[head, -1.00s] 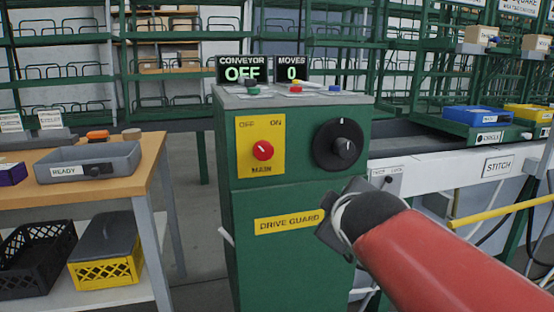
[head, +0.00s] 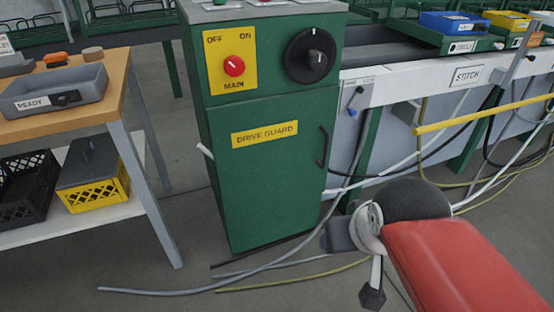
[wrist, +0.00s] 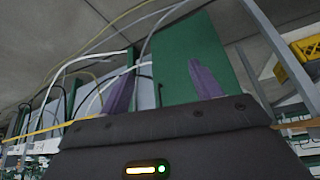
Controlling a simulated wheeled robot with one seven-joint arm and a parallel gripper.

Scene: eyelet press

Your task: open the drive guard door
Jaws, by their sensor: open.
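The drive guard door (head: 262,185) is a green panel on the lower front of the green cabinet, with a yellow DRIVE GUARD label (head: 264,134). It looks closed, flush with the cabinet. Its black vertical handle (head: 324,147) sits near the door's right edge. My gripper (head: 336,236) is low, to the right of the cabinet's base and below the handle, apart from it. In the wrist view, my gripper's two purple fingers (wrist: 163,68) are spread with nothing between them, and the green cabinet (wrist: 185,50) shows beyond, tilted.
Above the door are a red MAIN switch (head: 234,66) and a black knob (head: 311,56). A wooden bench (head: 120,70) stands left. Hoses (head: 240,270) lie on the floor before the cabinet. A yellow bar (head: 470,118) and the STITCH conveyor (head: 400,85) are right.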

